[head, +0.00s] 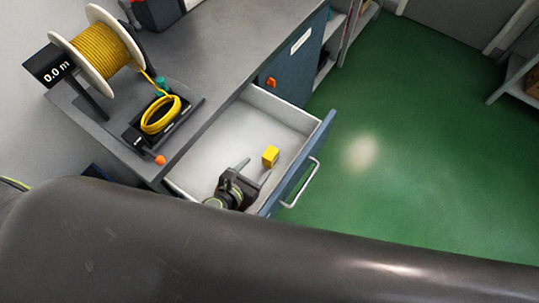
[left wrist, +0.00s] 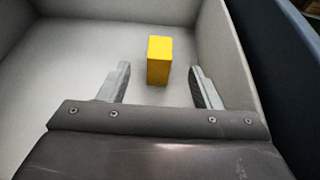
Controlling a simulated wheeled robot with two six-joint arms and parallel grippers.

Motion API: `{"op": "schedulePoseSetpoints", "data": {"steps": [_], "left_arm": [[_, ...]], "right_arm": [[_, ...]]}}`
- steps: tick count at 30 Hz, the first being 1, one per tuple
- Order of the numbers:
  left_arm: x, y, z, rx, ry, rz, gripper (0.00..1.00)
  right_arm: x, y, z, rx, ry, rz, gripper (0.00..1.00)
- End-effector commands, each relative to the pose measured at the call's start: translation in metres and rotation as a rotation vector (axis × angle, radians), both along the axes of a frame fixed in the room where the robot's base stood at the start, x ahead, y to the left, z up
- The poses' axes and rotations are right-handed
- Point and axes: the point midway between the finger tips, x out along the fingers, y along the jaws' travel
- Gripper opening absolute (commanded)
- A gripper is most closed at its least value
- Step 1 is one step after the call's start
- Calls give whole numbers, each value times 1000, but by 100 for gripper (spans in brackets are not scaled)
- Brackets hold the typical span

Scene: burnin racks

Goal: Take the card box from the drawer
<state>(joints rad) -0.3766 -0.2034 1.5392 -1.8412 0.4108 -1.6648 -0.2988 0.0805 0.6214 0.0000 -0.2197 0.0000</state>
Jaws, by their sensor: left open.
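The card box is a small yellow block (head: 270,156) standing in the open drawer (head: 214,157), near the drawer's front. It also shows in the left wrist view (left wrist: 159,60). My left gripper (head: 254,170) is inside the drawer space, with its fingers pointing toward the box. In the left wrist view the left gripper (left wrist: 160,88) is open and empty. The box stands just beyond the fingertips, about midway between them, and I see no contact. My right gripper is not in view.
The drawer front with its handle (head: 301,183) sticks out over the green floor (head: 400,150). On the grey counter (head: 215,60) stand a yellow cable spool (head: 100,50) and a coil of yellow cable (head: 160,115). The rest of the drawer floor looks bare.

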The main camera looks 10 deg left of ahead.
Motion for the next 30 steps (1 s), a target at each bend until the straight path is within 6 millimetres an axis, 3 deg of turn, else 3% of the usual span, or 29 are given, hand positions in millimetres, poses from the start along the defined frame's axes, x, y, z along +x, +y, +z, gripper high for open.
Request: {"op": "schedulePoseSetpoints", "data": {"steps": [3,11,19,30], "left_arm": [[19,-7,-10,-2,-3,-2,58],[37,-14,-18,-2,0,1,58],[70,-26,-34,-3,-1,0,58],[77,-29,-36,-2,1,2,57]], "right_arm": [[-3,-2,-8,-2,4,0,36],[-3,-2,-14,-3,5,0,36],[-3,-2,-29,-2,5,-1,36],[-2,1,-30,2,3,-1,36]]}}
